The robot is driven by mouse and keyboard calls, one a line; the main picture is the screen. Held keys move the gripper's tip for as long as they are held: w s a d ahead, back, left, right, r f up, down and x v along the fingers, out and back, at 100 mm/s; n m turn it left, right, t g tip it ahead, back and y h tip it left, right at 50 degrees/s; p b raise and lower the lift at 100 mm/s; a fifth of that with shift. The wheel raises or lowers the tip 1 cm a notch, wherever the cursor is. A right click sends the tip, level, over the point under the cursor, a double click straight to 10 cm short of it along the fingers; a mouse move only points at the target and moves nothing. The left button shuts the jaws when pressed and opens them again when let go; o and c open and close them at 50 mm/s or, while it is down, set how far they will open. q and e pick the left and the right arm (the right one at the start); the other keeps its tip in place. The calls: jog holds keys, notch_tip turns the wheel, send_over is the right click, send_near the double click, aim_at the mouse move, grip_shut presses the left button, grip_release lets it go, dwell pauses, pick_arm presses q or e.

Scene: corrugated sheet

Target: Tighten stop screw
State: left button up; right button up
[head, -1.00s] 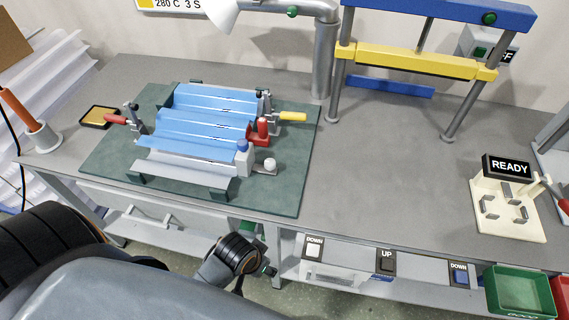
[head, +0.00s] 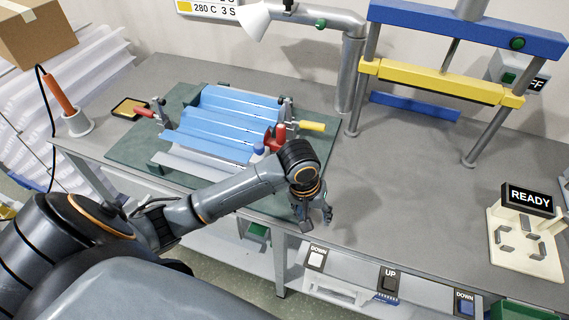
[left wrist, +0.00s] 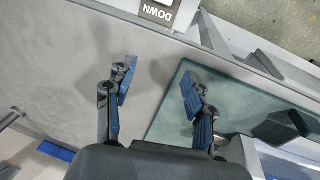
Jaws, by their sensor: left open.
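The blue corrugated sheet (head: 225,125) lies in a fixture on the dark green mat (head: 130,163). A block with a blue cap (head: 258,150) stands at the fixture's near right corner, partly behind my left arm. I cannot make out the stop screw; my arm covers that corner. My left gripper (head: 314,214) points down beside the fixture, over the bench near the mat's right edge. In the left wrist view, the left gripper (left wrist: 156,82) is open and empty, its fingers spread above the bench and mat edge. My right gripper is not in view.
Red (head: 279,136) and yellow (head: 312,126) clamp handles stick out at the fixture's right. A yellow and blue press frame (head: 440,82) stands behind. A READY sign (head: 527,198) stands at right. The bench (head: 410,180) between is clear.

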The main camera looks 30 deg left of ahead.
pick_arm(q)
jog(key=w+a+r+n+g+y, duration=0.1)
jog(key=w+a+r+n, duration=0.35)
jog(key=a+r, duration=0.25)
jog(key=w+a+r+n+g+y, duration=0.1)
jog(key=w+a+r+n, duration=0.3)
jog(key=a+r+n, duration=0.3)
jog(key=shift+m, duration=0.65)
jog(key=f, duration=0.4)
jog(key=f+p, duration=0.1)
jog(key=f, duration=0.8)
jog(key=shift+w+a+f, duration=0.15)
jog(key=shift+w+a, duration=0.05)
jog(key=shift+a, duration=0.2)
grip_shut()
jog(key=shift+p, duration=0.3)
